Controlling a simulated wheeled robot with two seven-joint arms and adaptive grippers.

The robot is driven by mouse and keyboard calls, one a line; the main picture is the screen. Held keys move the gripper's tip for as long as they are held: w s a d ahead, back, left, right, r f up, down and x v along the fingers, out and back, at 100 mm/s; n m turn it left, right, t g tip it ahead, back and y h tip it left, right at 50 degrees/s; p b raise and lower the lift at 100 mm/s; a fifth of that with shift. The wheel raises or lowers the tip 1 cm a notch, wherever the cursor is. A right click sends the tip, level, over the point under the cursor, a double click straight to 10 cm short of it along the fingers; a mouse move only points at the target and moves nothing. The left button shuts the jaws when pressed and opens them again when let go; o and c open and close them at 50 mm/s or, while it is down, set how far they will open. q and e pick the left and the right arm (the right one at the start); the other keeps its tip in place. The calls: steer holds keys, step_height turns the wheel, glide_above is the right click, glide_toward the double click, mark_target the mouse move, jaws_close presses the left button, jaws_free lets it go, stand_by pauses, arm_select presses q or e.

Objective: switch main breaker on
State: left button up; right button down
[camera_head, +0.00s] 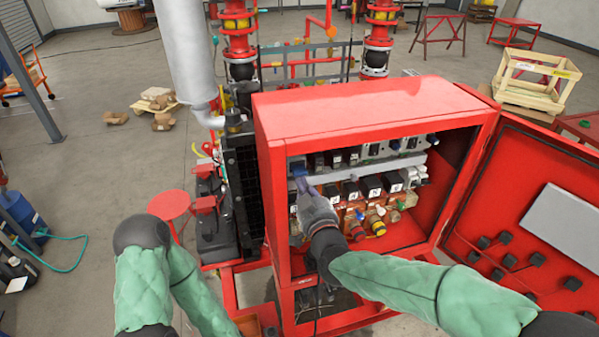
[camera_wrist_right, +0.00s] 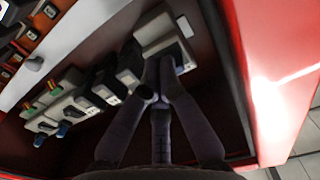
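The main breaker seems to be the pale grey block with a dark lower face at the end of the device row in the right wrist view (camera_wrist_right: 163,32). My right gripper (camera_head: 303,186) reaches into the cabinet. In the right wrist view its fingertips (camera_wrist_right: 161,68) are together at the block's lower face. I cannot tell whether they touch it, and the switch lever's position is hidden. My left arm is at the lower left, its gripper out of view.
The red cabinet (camera_head: 350,104) has its door (camera_head: 530,190) open to the right. More black and white devices (camera_head: 372,186) and coloured knobs (camera_head: 377,226) sit beside and below my right gripper. The cabinet's left wall is close to it.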

steer(key=shift+r, duration=0.7)
steer(key=f+v, duration=0.1)
steer(key=v, duration=0.5)
steer(key=shift+s, duration=0.25)
steer(key=shift+d, duration=0.1)
stand_by(0.4)
